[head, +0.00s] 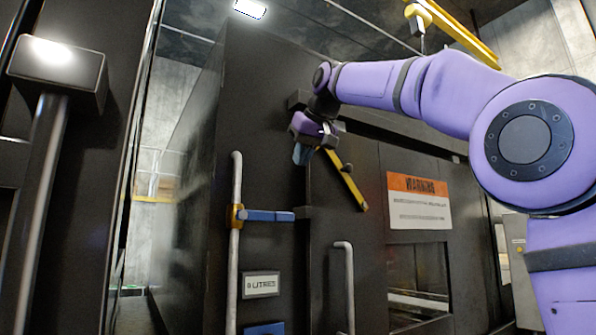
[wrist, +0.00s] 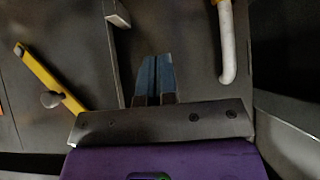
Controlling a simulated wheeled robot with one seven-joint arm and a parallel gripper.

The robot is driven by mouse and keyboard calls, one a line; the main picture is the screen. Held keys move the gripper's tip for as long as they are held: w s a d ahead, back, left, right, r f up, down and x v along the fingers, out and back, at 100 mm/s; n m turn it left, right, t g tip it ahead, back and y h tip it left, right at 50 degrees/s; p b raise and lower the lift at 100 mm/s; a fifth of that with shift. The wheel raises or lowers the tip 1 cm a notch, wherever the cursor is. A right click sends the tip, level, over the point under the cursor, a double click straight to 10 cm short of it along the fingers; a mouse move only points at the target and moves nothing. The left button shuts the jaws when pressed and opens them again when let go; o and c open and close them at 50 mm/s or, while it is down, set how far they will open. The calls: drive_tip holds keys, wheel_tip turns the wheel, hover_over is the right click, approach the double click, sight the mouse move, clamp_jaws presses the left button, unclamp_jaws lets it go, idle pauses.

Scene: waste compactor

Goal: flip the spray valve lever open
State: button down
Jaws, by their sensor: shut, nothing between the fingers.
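A blue lever (head: 268,216) sticks out sideways from a yellow valve body (head: 237,216) on a vertical grey pipe (head: 236,265) in the head view; I take it for the spray valve lever. In the wrist view the bent pipe end (wrist: 228,60) shows at upper right, with a bit of yellow at the top edge; the blue lever is not seen there. My gripper (head: 301,156) is above and slightly right of the lever, apart from it. Its blue fingers (wrist: 153,75) are shut and empty, in front of the dark panel.
A yellow bar with a dark knob (head: 345,180) slants beside my gripper, also at left in the wrist view (wrist: 48,77). A warning sign (head: 419,202), a litres label (head: 261,285) and another blue piece (head: 264,328) are lower. A second grey pipe (head: 347,285) stands right of the label.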

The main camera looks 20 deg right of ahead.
hover_over(288, 215)
drive_tip(key=s, duration=0.1)
wheel_tip(288, 215, down, 6)
drive_tip(key=shift+a+f, duration=0.1)
drive_tip(key=shift+f, duration=1.95)
drive_tip(key=shift+d+f+m+y, duration=0.25)
drive_tip(key=shift+f+y, duration=0.15)
drive_tip(key=shift+f, duration=0.15)
drive_tip(key=shift+d+f+m+y, duration=0.1)
drive_tip(key=shift+f+m+y, duration=0.15)
drive_tip(key=shift+f+y, duration=0.25)
drive_tip(key=a+f+m+y, duration=0.3)
drive_tip(key=a+f+y, duration=0.1)
drive_tip(key=f+y, duration=0.1)
drive_tip(key=s+a+f+m+y, duration=0.1)
drive_tip(key=a+f+m+y, duration=0.2)
drive_tip(key=f, duration=0.4)
drive_tip(key=shift+s+a+f+y, duration=0.3)
drive_tip(key=shift+a+y, duration=0.2)
drive_tip(key=shift+y, duration=0.4)
drive_tip(key=shift+a+f, duration=0.1)
drive_tip(key=shift+a, duration=0.05)
